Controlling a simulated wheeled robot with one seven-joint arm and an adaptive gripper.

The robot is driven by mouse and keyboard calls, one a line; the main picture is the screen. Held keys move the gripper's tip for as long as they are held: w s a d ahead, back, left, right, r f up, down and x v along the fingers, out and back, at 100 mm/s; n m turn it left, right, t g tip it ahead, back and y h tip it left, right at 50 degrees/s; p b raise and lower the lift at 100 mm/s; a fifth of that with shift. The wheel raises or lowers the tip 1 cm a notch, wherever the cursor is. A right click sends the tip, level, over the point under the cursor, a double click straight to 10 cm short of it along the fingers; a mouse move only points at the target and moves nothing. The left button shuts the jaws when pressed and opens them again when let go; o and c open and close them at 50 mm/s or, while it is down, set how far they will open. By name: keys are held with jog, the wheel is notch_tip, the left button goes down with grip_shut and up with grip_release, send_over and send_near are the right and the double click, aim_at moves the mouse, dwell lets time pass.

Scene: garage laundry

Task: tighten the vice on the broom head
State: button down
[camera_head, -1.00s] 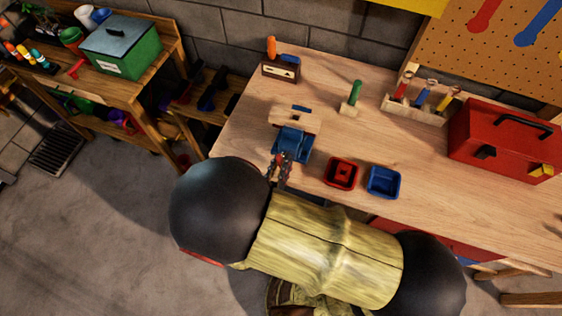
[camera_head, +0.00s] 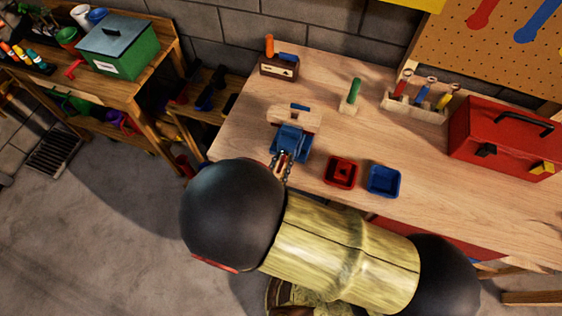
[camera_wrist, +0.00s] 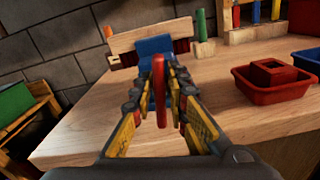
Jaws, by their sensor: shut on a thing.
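The blue vice (camera_head: 291,143) stands at the front left edge of the wooden workbench (camera_head: 240,130). The pale wooden broom head (camera_head: 284,115) lies across its top, against the jaws; it also shows in the wrist view (camera_wrist: 124,42). My gripper (camera_head: 283,160) is at the vice's front. In the wrist view its yellow and dark fingers (camera_wrist: 167,85) are shut on the vice's handle, a red bar (camera_wrist: 187,100) standing upright between them. The blue vice body (camera_wrist: 155,47) is just beyond the fingertips. The jaw gap at the broom head is too small to judge.
A red bin (camera_head: 341,172) and a blue bin (camera_head: 383,181) stand right of the vice. A green-handled tool (camera_head: 355,92), a wooden tool rack (camera_head: 415,107) and a red toolbox (camera_head: 505,140) are farther off. Bare bench lies between them.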

jog(key=m, duration=0.2)
jog(key=m+b, duration=0.1)
jog(key=m, duration=0.1)
jog(key=m+b, duration=0.1)
jog(key=shift+s+d+f+m, duration=0.15)
jog(key=shift+d+f+m, duration=0.1)
jog(key=shift+m, duration=0.15)
dwell(0.9)
jog(key=c, duration=1.9)
grip_release()
jog(key=shift+r, duration=0.1)
jog(key=shift+r, duration=0.1)
notch_tip(320, 180, up, 10)
jog(key=shift+f, duration=0.1)
